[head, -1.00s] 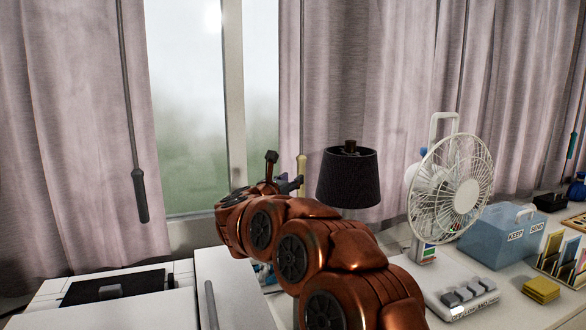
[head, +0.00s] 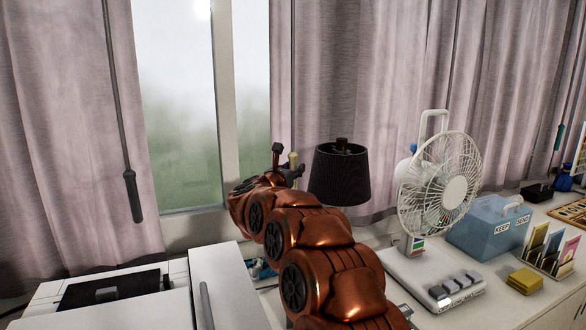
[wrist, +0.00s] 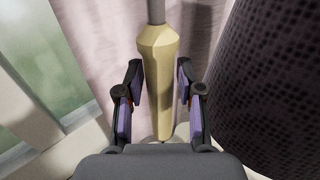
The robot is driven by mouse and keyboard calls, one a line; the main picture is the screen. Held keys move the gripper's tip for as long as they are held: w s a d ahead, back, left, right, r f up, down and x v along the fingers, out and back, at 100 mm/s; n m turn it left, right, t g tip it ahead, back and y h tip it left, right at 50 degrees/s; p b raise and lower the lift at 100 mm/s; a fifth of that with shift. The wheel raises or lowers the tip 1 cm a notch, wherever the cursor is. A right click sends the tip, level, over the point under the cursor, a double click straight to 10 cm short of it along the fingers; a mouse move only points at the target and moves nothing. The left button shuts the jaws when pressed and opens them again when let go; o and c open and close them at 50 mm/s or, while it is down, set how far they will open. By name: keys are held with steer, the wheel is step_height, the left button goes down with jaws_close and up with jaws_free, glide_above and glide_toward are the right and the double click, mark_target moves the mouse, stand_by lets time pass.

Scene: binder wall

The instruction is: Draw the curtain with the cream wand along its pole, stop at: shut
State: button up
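The cream wand handle (wrist: 157,80) hangs upright on a thin grey rod in the wrist view; its top shows in the head view (head: 293,160) beside the pinkish-grey right curtain (head: 330,75). That curtain's left edge stands at the right side of the window. A bare strip of window (head: 180,110) separates it from the left curtain (head: 65,120), which has a dark wand (head: 132,195). My gripper (wrist: 159,85) is open, with one finger on each side of the cream handle and a visible gap on both sides. In the head view my arm partly hides it.
A black lampshade (head: 338,175) stands close to the right of my gripper and fills the right of the wrist view. A white fan (head: 440,190), a blue box (head: 490,228) and yellow pads (head: 525,281) are farther right. A white cabinet (head: 225,290) is at lower left.

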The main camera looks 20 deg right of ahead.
jaws_close()
stand_by(0.6)
